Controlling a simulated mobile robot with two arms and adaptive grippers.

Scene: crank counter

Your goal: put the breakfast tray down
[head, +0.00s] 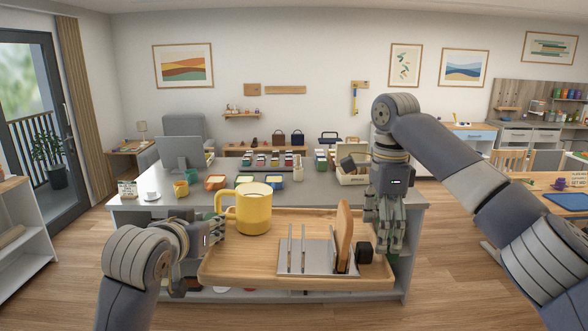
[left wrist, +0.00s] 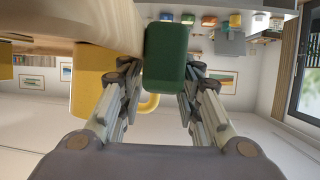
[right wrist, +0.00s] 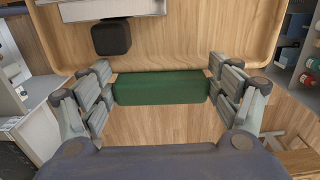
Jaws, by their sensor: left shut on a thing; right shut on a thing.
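The breakfast tray (head: 240,273) is light wood with a raised rim and looks level, held up in front of the counter. On it stand a yellow mug (head: 254,210) at the back left, a metal rack (head: 305,257) with a slice of toast (head: 343,238), and a small black block (head: 364,252). My left gripper (head: 216,228) is shut on the tray's left green handle (left wrist: 165,57). My right gripper (head: 388,235) is shut on its right green handle (right wrist: 160,87); the right wrist view shows floor beneath that handle.
The grey counter (head: 408,193) lies behind the tray. Part of the counter top at the left is bare.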

